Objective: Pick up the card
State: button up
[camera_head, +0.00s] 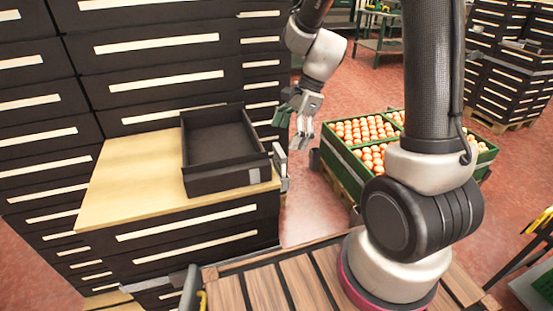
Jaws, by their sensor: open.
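No loose card can be made out for certain. A small pale grey rectangle (254,175) shows on the front face of the black open tray (215,182), near its right corner; I cannot tell whether it is the card or a fixed label. My gripper (292,128) is open, with its fingers pointing down, just right of the tray's back right side. It appears empty, and its fingers are small in this view. I cannot tell whether it touches the tray.
The tray stands on a light wooden top (130,165) among black drawer stacks (160,60). A grey metal bracket (280,165) stands beside the tray's front right corner. Red floor lies open behind.

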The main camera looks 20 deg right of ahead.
aim_at(279, 158)
jog(key=shift+m, duration=0.5)
jog(key=x, duration=0.7)
jog(key=shift+s+f, duration=0.25)
jog(key=shift+f, duration=0.2)
jog(key=c, duration=1.1)
